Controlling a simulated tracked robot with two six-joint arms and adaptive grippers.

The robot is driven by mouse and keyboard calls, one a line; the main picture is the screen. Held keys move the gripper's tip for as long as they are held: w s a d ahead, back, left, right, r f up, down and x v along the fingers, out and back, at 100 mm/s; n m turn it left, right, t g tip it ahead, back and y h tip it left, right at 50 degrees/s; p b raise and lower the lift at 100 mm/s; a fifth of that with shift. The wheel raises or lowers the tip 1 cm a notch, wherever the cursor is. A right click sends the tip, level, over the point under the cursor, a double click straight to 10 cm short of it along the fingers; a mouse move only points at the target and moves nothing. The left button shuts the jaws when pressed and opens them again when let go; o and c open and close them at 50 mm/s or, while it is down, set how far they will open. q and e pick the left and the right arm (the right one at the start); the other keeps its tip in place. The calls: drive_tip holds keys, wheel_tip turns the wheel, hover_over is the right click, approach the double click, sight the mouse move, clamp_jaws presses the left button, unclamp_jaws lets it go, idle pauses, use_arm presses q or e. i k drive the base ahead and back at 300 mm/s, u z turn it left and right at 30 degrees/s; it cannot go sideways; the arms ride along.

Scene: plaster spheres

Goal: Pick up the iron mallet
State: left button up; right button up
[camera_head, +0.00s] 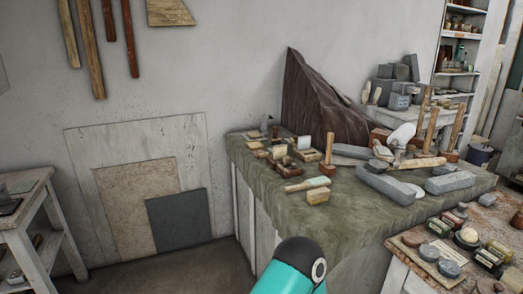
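Several mallet-like tools with wooden handles are on the cloth-covered bench (285,215); I cannot tell which is the iron mallet. One tool (328,167) stands with its light handle up and a reddish-brown head below, left of the middle of the bench. More upright handles (432,127) rise in the right half, among crowded tools. A pale wooden handle (422,162) lies flat there, its head partly hidden in the clutter. Neither gripper shows. A teal and black part of my own arm comes up at the bottom edge, in front of the bench.
Grey stone blocks (385,185) lie along the bench's right front. A dark draped, peaked form (315,100) stands behind. A lower table (415,276) with jars and discs is at bottom right. Boards (178,220) lean on the wall at left.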

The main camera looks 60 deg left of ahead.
sight(325, 167)
drive_tip(key=z, duration=1.7)
drive_tip(key=i, duration=0.1)
drive_tip(key=u, duration=3.15)
drive_tip(key=k, duration=0.75)
drive_tip(key=u, duration=0.15)
drive_tip(key=i, duration=0.8)
drive_tip(key=z, duration=0.05)
